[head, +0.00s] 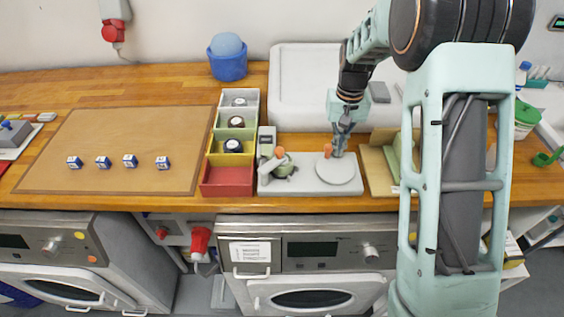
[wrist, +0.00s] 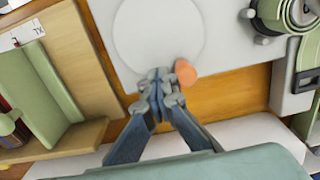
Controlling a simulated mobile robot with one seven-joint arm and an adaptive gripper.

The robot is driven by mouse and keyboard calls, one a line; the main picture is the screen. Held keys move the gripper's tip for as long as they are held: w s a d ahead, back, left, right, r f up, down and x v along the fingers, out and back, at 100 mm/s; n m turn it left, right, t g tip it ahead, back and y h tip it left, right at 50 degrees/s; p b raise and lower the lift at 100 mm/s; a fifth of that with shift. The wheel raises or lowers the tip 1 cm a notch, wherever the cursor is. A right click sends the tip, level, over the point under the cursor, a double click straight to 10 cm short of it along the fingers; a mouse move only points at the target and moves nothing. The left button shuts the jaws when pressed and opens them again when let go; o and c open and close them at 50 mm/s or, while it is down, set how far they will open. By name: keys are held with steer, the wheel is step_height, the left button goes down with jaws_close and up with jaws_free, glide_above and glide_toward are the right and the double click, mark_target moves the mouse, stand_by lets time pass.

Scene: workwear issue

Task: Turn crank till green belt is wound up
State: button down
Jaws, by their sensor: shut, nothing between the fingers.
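A pale base plate (head: 305,187) on the wooden counter carries a flat round disc (head: 338,172). An orange knob (head: 327,150) stands at the far edge of the disc; it also shows in the wrist view (wrist: 186,73). At the plate's left end is a winder (head: 283,166) with green on it, partly in the wrist view (wrist: 290,14). It has an orange piece (head: 279,153) on top. How much green belt is wound cannot be told. My gripper (head: 338,153) is shut and empty, low over the disc's far edge beside the knob; whether they touch is unclear.
Coloured bins (head: 226,176) stand left of the plate, and a green-and-wood holder (head: 377,168) stands close on the right. A white tray (head: 300,90) lies behind. Small blue-and-white boxes (head: 130,160) sit on a brown mat (head: 120,185) at the left.

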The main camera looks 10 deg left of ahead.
mark_target(328, 146)
steer(key=shift+s+a, duration=0.1)
steer(key=shift+a, duration=0.65)
steer(key=shift+s+a, duration=0.45)
steer(key=shift+a, duration=0.3)
steer(key=shift+s+a+b, duration=0.3)
steer(key=shift+s+a, duration=0.4)
steer(key=shift+s, duration=0.25)
steer(key=shift+s+a+b, duration=0.1)
steer(key=shift+s+b, duration=0.2)
steer(key=shift+s, duration=0.95)
steer(key=shift+s+d, duration=0.2)
steer(key=shift+s, duration=0.3)
steer(key=shift+s+d, duration=0.2)
steer(key=shift+s, duration=0.3)
steer(key=c, duration=1.9)
jaws_free()
